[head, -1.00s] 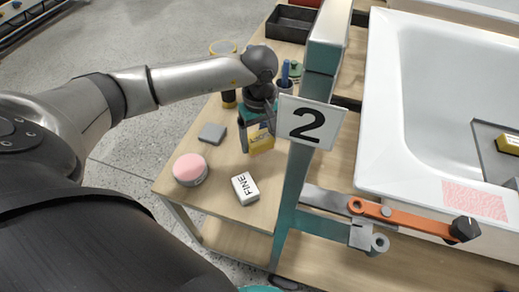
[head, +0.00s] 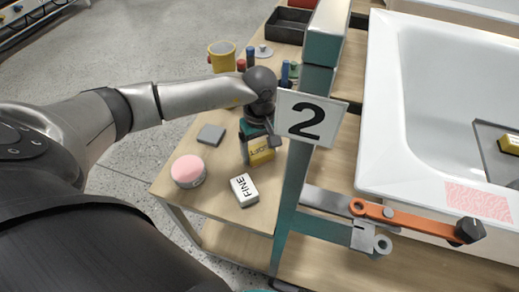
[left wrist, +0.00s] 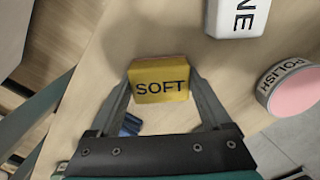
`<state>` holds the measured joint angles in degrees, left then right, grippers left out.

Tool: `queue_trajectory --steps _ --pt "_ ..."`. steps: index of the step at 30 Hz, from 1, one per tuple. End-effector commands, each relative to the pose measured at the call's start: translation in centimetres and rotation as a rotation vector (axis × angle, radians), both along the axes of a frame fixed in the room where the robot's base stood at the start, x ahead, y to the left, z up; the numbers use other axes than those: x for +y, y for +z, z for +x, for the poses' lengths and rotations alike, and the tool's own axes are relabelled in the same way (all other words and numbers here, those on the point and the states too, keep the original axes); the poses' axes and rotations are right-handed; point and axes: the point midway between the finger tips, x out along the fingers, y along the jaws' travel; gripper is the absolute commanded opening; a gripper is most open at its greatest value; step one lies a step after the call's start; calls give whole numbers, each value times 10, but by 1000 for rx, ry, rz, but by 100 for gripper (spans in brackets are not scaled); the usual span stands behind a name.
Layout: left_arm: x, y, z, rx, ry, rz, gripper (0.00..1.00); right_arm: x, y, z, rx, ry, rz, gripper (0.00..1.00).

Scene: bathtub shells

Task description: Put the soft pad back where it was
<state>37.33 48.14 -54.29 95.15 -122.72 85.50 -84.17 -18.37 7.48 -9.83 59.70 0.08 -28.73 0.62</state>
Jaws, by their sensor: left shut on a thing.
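The soft pad (head: 262,151) is a yellow block marked SOFT. My left gripper (head: 256,144) is shut on it, low over the wooden side table. In the left wrist view the soft pad (left wrist: 159,88) sits between the two fingertips with its lettering facing the camera. I cannot tell whether its underside touches the table. A white block marked FINE (head: 244,190) lies nearer the front edge, apart from the pad. My right gripper is not in view.
A pink-topped POLISH tin (head: 188,171) and a grey block (head: 211,134) stand left of the pad. A teal post with a number 2 sign (head: 308,119) rises close on the right. The white bathtub (head: 385,130) lies beyond, with an orange clamp (head: 412,220) below its rim.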

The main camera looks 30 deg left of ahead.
Motion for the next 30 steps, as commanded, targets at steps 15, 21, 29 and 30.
queue_trajectory --steps 15,21,29,30 --pt "0 2 0 0 0 0 100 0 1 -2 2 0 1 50" --pt "1 19 1 -4 0 1 100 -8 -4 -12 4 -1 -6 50" --pt "1 60 1 -3 1 1 100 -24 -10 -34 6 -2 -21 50" --pt "1 66 1 -4 0 1 100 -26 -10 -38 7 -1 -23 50"
